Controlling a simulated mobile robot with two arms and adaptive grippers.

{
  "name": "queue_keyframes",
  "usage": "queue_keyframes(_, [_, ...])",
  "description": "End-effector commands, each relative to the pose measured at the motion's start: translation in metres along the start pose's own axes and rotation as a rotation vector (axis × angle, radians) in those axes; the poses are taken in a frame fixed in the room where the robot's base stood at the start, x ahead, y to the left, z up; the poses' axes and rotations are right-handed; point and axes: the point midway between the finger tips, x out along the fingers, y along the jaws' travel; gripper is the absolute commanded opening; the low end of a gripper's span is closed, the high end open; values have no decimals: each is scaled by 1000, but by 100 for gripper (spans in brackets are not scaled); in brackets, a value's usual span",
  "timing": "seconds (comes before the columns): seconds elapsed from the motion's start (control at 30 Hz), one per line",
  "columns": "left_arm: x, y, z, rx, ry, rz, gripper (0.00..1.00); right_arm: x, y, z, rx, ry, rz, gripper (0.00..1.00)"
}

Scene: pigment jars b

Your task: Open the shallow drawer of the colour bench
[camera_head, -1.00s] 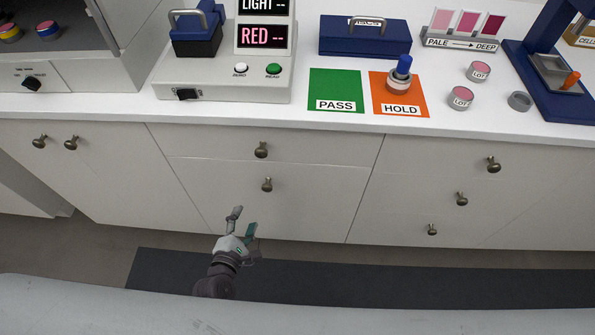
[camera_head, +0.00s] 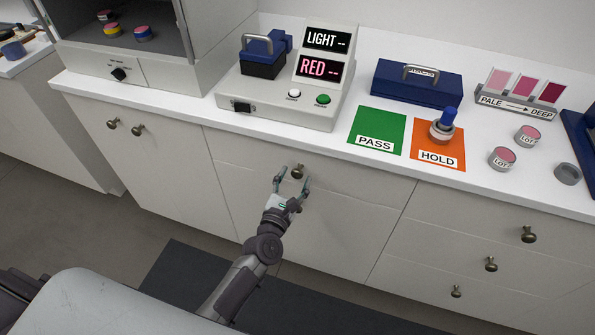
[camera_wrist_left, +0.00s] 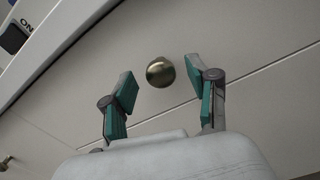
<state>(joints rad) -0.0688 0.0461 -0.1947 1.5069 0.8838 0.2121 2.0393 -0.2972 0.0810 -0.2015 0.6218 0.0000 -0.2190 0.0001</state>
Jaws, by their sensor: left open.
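The shallow drawer (camera_head: 340,184) is the top front of the middle bench section, below the counter. It is shut flush. Its round brass knob (camera_head: 298,171) also shows in the left wrist view (camera_wrist_left: 160,72). My left gripper (camera_head: 294,177) is open in front of this drawer, with its fingers either side of the knob. In the left wrist view the gripper (camera_wrist_left: 160,83) is empty and the knob appears between the fingertips, apart from both. I cannot tell how deep the knob sits between them. The deeper front's knob below is hidden by my gripper. My right gripper is not in view.
Right of this section is a stack of drawers with knobs (camera_head: 491,264). A two-knob cupboard (camera_head: 124,160) is at left. The counter (camera_head: 340,142) carries the meter, green and orange mats and jars. A dark mat (camera_head: 205,282) lies on the floor.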

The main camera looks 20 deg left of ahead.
Motion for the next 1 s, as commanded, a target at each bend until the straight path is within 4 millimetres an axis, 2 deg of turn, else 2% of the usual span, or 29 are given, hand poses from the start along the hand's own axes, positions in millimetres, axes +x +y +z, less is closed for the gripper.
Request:
queue_keyframes(0.03, [8,0,1,0,-1,0,59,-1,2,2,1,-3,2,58])
queue_keyframes(0.2, [22,0,0,0,0,0,59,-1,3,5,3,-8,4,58])
queue_keyframes(0.53, [26,0,-1,0,1,-1,59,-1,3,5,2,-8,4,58])
queue_keyframes(0.57, [26,0,0,0,1,-1,56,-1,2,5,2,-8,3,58])
queue_keyframes(0.9, [25,0,0,0,1,-1,0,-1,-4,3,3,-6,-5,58])
queue_keyframes(1.0, [25,0,-1,0,1,-1,0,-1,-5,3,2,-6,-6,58])
